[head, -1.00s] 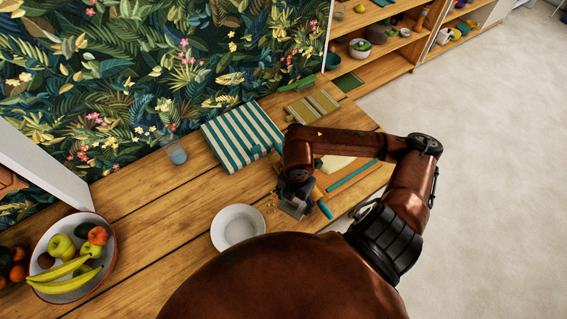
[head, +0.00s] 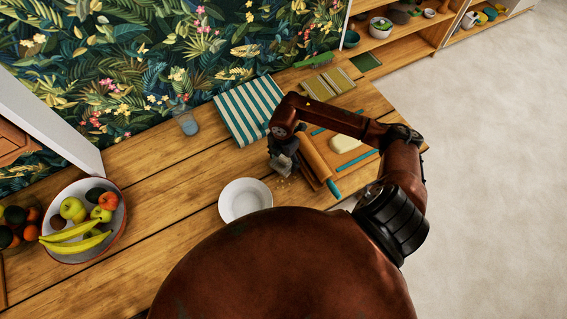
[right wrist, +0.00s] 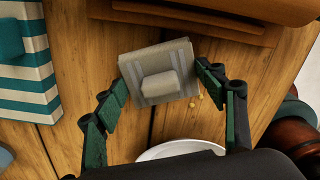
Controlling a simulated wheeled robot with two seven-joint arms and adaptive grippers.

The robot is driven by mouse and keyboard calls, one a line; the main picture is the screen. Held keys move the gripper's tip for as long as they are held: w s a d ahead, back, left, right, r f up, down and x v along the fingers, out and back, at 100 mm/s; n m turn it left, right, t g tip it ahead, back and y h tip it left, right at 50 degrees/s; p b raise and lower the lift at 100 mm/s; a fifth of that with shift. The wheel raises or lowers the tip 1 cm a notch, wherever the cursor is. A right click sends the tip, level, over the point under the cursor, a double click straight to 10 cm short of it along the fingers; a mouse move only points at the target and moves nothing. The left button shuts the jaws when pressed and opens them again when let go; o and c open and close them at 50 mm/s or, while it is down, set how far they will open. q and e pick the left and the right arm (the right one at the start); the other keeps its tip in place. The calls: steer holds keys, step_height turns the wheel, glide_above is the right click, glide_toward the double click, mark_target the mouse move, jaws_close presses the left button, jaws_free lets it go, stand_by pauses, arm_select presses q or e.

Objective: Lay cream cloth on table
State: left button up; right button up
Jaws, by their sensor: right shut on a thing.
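The cream cloth (right wrist: 180,60) shows in the right wrist view as a small folded piece with greyish stripes and a raised block in its middle. It spans the space between the fingers of my right gripper (right wrist: 163,88), which is shut on it. In the head view my right gripper (head: 283,160) is over the wooden table (head: 160,195), left of the rolling pin, and largely hides the cloth. I cannot tell whether the cloth touches the table. My left gripper is not in view.
A white bowl (head: 244,200) stands just in front of the gripper. A rolling pin (head: 316,158) and a board with pale dough (head: 346,145) lie right. A striped cloth (head: 240,105), a glass (head: 186,123) and a fruit bowl (head: 118,235) are left. Bare table lies between.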

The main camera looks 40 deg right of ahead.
mark_target(284, 159)
steer(key=shift+s+f, duration=0.1)
steer(key=shift+f, duration=1.05)
steer(key=shift+f, duration=0.2)
steer(key=o, duration=1.1)
steer(key=shift+r, duration=0.15)
step_height(284, 159, up, 12)
steer(key=shift+r+p, duration=0.1)
steer(key=shift+p, duration=0.2)
